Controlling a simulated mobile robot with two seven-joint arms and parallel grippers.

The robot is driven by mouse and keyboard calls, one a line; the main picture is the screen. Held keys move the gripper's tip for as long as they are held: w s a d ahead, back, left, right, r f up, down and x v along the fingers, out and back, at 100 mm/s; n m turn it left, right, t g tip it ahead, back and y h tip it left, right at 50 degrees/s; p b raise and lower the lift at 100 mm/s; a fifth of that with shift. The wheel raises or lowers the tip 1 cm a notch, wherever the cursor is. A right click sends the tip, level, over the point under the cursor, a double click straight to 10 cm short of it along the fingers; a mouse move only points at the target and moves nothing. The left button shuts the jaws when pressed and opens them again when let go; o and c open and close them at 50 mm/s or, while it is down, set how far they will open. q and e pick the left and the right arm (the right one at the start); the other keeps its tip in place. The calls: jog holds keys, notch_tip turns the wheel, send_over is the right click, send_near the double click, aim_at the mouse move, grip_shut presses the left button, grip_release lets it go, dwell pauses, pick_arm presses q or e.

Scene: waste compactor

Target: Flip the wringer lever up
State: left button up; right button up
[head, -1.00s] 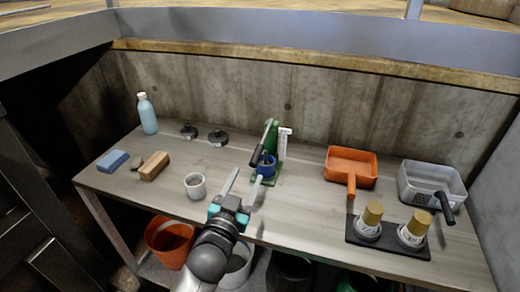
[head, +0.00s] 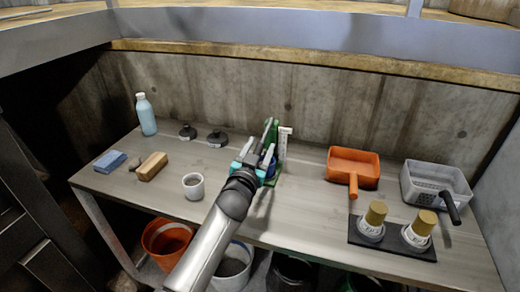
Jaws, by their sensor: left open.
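The wringer (head: 281,150) is a green stand with a blue cup (head: 271,172) low on it, standing near the back middle of the table. Its lever (head: 267,128) shows as a grey arm at the top; the lower, dark handle part is mostly hidden by my gripper. My left gripper (head: 260,149) is open, with its fingers reaching up at the front left of the wringer, around or beside the lever handle. I cannot tell whether they touch it. My right gripper is not in view.
A white cup (head: 193,186) stands left of my arm. An orange pan (head: 353,167), a grey basket (head: 435,181) and a dark tray (head: 393,248) stand right.

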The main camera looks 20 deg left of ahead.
pick_arm(q)
jog(key=shift+w, duration=0.1)
jog(key=shift+c, duration=0.2)
grip_shut()
dwell(1.0)
